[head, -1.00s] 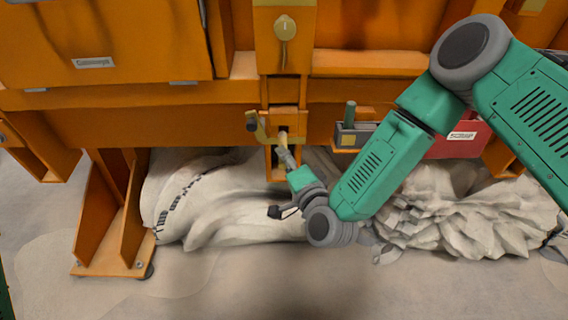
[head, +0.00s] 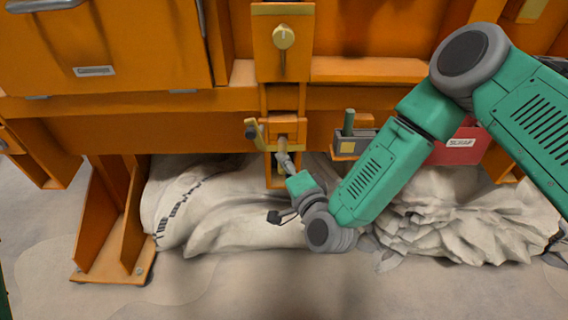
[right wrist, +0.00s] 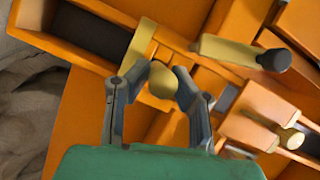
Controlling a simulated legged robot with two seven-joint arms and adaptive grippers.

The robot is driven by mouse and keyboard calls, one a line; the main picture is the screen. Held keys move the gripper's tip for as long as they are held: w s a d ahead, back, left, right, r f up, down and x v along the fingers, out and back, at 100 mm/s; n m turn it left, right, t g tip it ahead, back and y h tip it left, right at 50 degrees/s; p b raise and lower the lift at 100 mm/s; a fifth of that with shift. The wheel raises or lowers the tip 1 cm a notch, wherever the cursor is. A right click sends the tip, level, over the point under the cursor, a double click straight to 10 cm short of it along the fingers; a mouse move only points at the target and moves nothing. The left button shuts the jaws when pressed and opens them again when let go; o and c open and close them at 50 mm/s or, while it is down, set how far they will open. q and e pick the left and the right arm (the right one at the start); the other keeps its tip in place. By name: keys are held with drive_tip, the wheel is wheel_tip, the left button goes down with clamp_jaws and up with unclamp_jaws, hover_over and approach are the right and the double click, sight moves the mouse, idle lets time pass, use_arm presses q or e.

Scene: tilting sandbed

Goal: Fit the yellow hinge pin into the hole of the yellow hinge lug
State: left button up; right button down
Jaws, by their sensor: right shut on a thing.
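My right gripper (head: 285,158) is at the orange bracket below the middle of the frame. In the right wrist view its two fingers (right wrist: 169,72) are closed around the rounded yellow end of the hinge pin (right wrist: 163,80). The yellow hinge lug (right wrist: 142,47) shows as pale yellow bands just behind the pin. The pin's far end is hidden, so I cannot tell how it sits in the lug's hole. In the head view the lug area (head: 270,145) is small and partly covered by the gripper. My left gripper is not in view.
A yellow lever (right wrist: 228,50) with a dark tip stands close by; it also shows in the head view (head: 254,130). A grey-fronted holder (head: 358,145) and a red scrap bin (head: 455,148) are to the right. Pale sacks (head: 215,205) lie below the orange frame.

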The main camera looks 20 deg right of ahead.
sight(284, 141)
drive_tip(key=shift+w+d+r+b, duration=0.2)
drive_tip(key=shift+w+d, duration=0.15)
drive_tip(key=shift+w, duration=0.7)
drive_tip(key=shift+w+d+r+b, duration=0.1)
drive_tip(key=shift+w+d+r, duration=0.15)
drive_tip(key=shift+w, duration=0.8)
drive_tip(key=shift+w+d+r+b, duration=0.15)
drive_tip(key=shift+w+d, duration=0.25)
drive_tip(key=shift+w, duration=0.65)
idle(0.4)
drive_tip(key=c, duration=1.3)
unclamp_jaws()
drive_tip(key=o, duration=0.5)
drive_tip(key=shift+s+f, duration=0.1)
drive_tip(key=shift+s+a+f+p, duration=0.25)
drive_tip(key=shift+s+a, duration=0.1)
drive_tip(key=shift+s, duration=0.9)
drive_tip(key=shift+s+a+f+p, duration=0.2)
drive_tip(key=shift+s+a, duration=0.2)
drive_tip(key=shift+s, duration=0.8)
drive_tip(key=shift+s+a+f+p, duration=0.25)
drive_tip(key=shift+s+a, duration=0.1)
drive_tip(key=shift+s, duration=0.9)
